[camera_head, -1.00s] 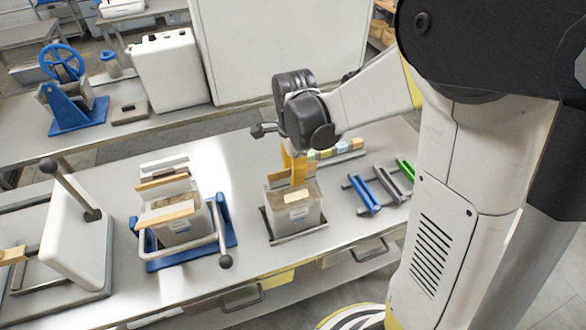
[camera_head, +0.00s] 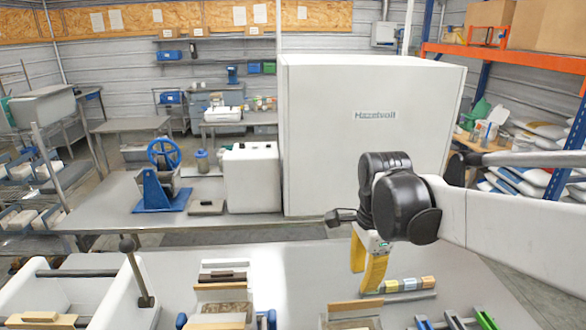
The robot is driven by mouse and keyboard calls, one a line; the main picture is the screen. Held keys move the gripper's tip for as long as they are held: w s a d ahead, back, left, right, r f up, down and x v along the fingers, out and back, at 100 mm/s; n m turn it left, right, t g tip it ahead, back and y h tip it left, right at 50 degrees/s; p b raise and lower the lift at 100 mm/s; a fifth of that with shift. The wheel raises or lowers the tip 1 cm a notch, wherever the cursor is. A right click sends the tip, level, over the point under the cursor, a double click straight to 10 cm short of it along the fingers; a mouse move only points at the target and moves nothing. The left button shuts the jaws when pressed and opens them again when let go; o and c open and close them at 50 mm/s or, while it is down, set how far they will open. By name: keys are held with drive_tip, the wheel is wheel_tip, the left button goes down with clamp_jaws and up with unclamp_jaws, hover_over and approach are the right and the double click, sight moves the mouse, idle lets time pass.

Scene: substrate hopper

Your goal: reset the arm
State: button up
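My arm reaches in from the right in the head view. My gripper (camera_head: 366,281), with yellow fingers, hangs down from the dark wrist joints over the near bench. The fingers overlap from this angle, so I cannot tell whether they are open or shut. No held object shows between them. Below the fingertips is a bin with a wooden strip (camera_head: 355,305) along its top, cut off by the lower picture edge. I cannot tell whether the fingers touch it.
A row of coloured blocks (camera_head: 408,285) lies just right of the fingers. Blue and green handled tools (camera_head: 486,318) are at the lower right. A lever (camera_head: 137,272) stands at the left. Behind are a large white cabinet (camera_head: 372,135) and a blue-wheeled device (camera_head: 163,178).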

drive_tip(key=s+f+n+t+b, duration=0.6)
drive_tip(key=s+f+n+b, duration=0.4)
drive_tip(key=n, duration=0.6)
drive_tip(key=shift+s+f, duration=0.4)
drive_tip(key=shift+s, duration=0.4)
